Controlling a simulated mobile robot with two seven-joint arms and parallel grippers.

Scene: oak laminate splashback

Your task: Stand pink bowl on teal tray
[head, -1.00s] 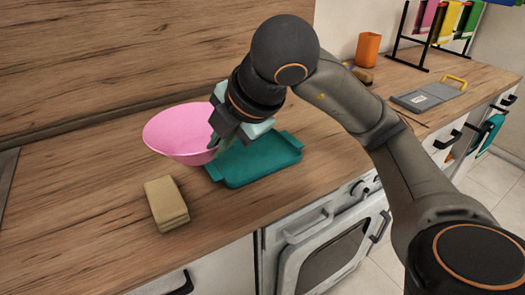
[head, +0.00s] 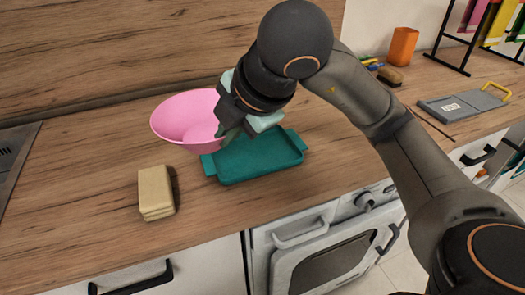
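The pink bowl (head: 184,121) is left of my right gripper (head: 226,133), whose fingers are at the bowl's right rim and appear closed on it. The bowl looks slightly tilted, and its lower right side overlaps the tray's left end in the head view. Whether its base touches anything is hard to tell. The teal tray (head: 262,160) lies flat on the counter, right of and nearer than the bowl, and looks empty. My gripper hides part of its back edge. My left gripper is out of view.
A tan sponge-like block (head: 155,192) lies on the wooden counter (head: 90,185) in front of the bowl. A grey board with a yellow handle (head: 463,106), a brush (head: 390,76) and an orange cup (head: 403,46) are at the right. An oven (head: 335,250) is below the counter.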

